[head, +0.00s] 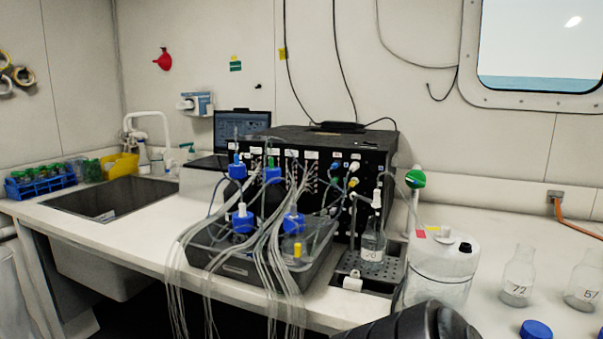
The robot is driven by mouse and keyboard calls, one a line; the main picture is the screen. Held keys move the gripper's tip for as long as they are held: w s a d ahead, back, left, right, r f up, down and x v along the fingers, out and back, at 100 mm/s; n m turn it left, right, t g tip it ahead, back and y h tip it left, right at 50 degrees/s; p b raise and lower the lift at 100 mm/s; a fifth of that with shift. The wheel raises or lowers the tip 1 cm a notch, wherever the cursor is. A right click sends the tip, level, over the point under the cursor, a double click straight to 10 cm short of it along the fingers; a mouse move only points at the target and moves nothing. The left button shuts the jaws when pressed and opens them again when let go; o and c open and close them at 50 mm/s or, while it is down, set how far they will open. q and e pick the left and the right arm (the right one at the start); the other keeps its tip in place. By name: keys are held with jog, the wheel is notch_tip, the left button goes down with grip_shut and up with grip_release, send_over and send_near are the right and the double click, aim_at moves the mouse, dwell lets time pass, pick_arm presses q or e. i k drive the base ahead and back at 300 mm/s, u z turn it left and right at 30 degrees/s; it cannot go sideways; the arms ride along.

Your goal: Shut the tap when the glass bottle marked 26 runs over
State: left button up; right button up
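A glass bottle (372,246) stands on a perforated drip tray (386,268) in front of the black rack. Its label is small and looks like 70; I cannot read 26 on any bottle. A white spout (376,199) comes down at the bottle's neck. Whether water runs over is too small to tell. A green round handle (415,179) sits on an upright white pipe right of the spout; I cannot tell its setting. A dark rounded part of mine shows at the bottom edge. Neither gripper's fingers are in view.
A white carboy (441,269) stands right of the tray. Glass bottles marked 72 (517,281) and about 67 (583,285) and a blue cap (536,329) are on the right counter. Bundled tubes hang over a grey tray (205,255) left. A sink (108,199) is far left.

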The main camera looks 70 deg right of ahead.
aim_at(416, 178)
jog(key=u, duration=0.2)
jog(key=k, duration=1.4)
jog(key=z, duration=1.55)
